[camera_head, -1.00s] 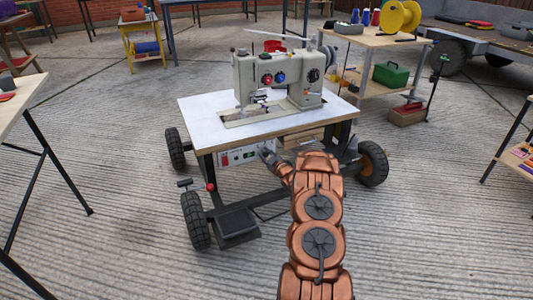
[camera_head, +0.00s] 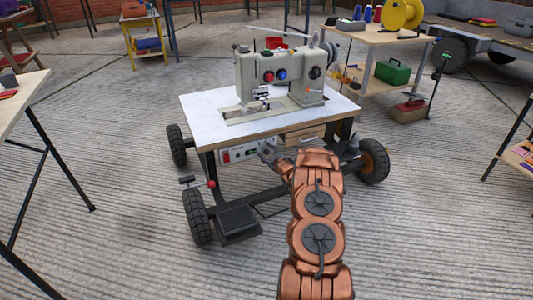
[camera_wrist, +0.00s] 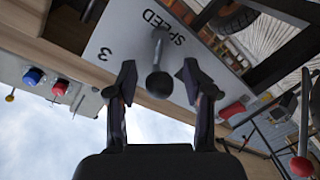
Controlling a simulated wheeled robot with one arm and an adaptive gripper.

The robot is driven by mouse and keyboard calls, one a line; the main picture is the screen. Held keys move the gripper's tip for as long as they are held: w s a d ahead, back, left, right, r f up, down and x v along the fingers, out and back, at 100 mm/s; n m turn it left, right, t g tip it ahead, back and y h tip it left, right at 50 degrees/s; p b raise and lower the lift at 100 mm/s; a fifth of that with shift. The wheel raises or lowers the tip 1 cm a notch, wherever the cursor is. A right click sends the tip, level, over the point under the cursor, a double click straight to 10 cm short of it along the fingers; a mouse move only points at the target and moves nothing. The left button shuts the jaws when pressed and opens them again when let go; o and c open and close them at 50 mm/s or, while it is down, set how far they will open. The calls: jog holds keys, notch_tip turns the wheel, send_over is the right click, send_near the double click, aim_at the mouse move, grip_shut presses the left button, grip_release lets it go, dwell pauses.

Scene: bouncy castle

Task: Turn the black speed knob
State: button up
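The black speed knob (camera_wrist: 159,85) is a ball on a short grey stem, standing out from a pale panel (camera_wrist: 120,35) marked SPEED and 3, which appears upside down in the wrist view. My gripper (camera_wrist: 158,82) is open, with one dark finger on each side of the knob and a visible gap to each. In the head view my gripper (camera_head: 269,151) is at the right end of the panel (camera_head: 238,154) under the sewing machine table (camera_head: 200,122). The knob cannot be made out there, near the gripper.
The sewing machine (camera_head: 278,75) stands on the wheeled table. A red-ball lever (camera_head: 211,184) and black pedal (camera_head: 238,222) are at its lower left. A red switch (camera_wrist: 232,110) is on the panel beside the right finger.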

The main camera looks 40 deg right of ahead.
jog(key=v, duration=1.2)
dwell(0.3)
jog(key=shift+a, duration=0.1)
dwell(0.4)
